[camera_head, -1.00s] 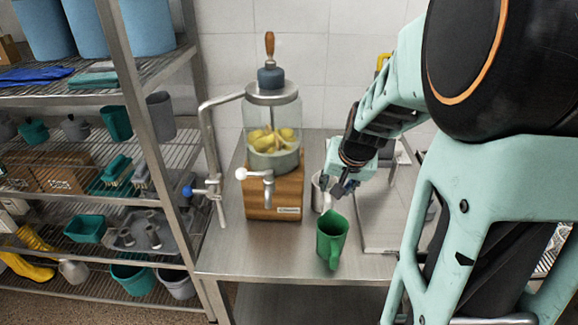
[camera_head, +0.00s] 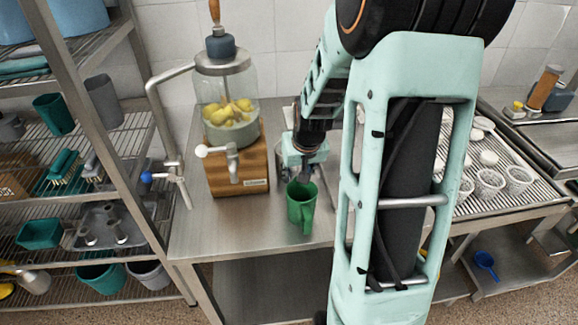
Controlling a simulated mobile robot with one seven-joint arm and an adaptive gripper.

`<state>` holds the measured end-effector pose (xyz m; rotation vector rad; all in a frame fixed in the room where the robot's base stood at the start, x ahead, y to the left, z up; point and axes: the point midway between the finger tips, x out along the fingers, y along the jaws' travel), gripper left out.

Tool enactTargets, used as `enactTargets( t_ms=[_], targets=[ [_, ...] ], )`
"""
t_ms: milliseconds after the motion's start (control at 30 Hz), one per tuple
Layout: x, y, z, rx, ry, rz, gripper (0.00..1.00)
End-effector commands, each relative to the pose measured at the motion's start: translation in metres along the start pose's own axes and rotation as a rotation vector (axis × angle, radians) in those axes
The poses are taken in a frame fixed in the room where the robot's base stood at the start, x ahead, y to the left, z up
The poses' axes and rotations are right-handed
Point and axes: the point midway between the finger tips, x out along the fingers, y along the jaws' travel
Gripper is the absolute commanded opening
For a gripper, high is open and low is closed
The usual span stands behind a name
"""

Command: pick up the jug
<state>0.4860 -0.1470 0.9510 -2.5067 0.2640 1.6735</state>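A green jug (camera_head: 301,208) stands upright on the steel table (camera_head: 225,228), near its front edge, to the right of the glass dispenser. Its handle faces the front and right. My gripper (camera_head: 304,176) points down just behind and above the jug's rim. The fingers are small, dark and partly hidden, so I cannot tell whether they are open or shut, or whether they touch the jug. The jug rests on the table.
A glass dispenser (camera_head: 228,103) with yellow fruit stands on a wooden base (camera_head: 240,165) left of my gripper. A metal shelf (camera_head: 92,118) is at the left. At the right are white perforated baskets (camera_head: 489,184) on a rack, and a blue scoop (camera_head: 486,262) lies lower down. My arm hides the table's right part.

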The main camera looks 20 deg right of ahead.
Motion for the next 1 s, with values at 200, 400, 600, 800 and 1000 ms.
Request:
enactTargets(
  t_ms=[200, 400, 600, 800, 1000],
  targets=[
    [0.029, -0.007, -0.002, -0.002, -0.004, -0.002, 0.35],
    [0.045, -0.006, -0.002, 0.0, -0.002, 0.0, 0.35],
    [0.046, -0.005, -0.003, 0.0, 0.001, 0.0, 0.35],
    [0.046, -0.006, -0.003, 0.0, 0.0, 0.0, 0.19],
    [0.046, -0.006, -0.003, 0.0, 0.0, 0.0, 0.0]
  ],
)
